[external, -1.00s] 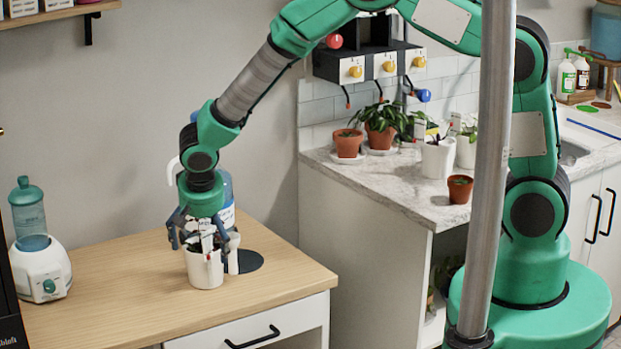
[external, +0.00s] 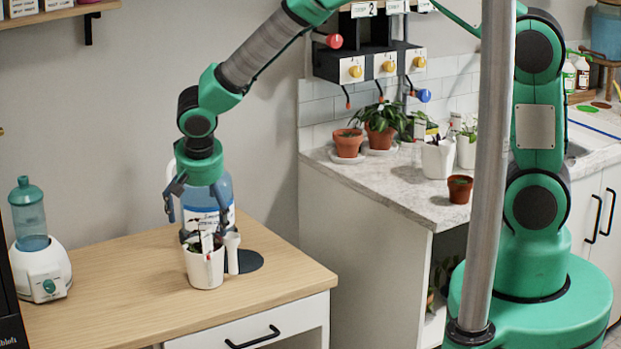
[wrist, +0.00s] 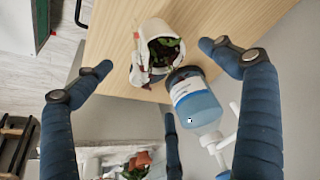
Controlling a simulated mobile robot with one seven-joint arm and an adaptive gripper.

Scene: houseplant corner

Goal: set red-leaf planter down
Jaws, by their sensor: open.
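The planter is a white pot (external: 204,271) with a small dark-leaved plant and a white tag. It stands upright on the wooden tabletop (external: 120,290), left of the front right corner. In the wrist view its pot (wrist: 143,38) shows dark soil and green leaves; I cannot make out red in them. My gripper (external: 200,218) is open and empty above the pot, fingers spread and apart from it.
A large blue bottle (external: 207,190) stands close behind the pot. A dark round mat (external: 250,262) lies to its right. A white appliance (external: 42,270) stands at the table's left. Several potted plants, including a terracotta pot (external: 347,144), stand on the marble counter (external: 390,183).

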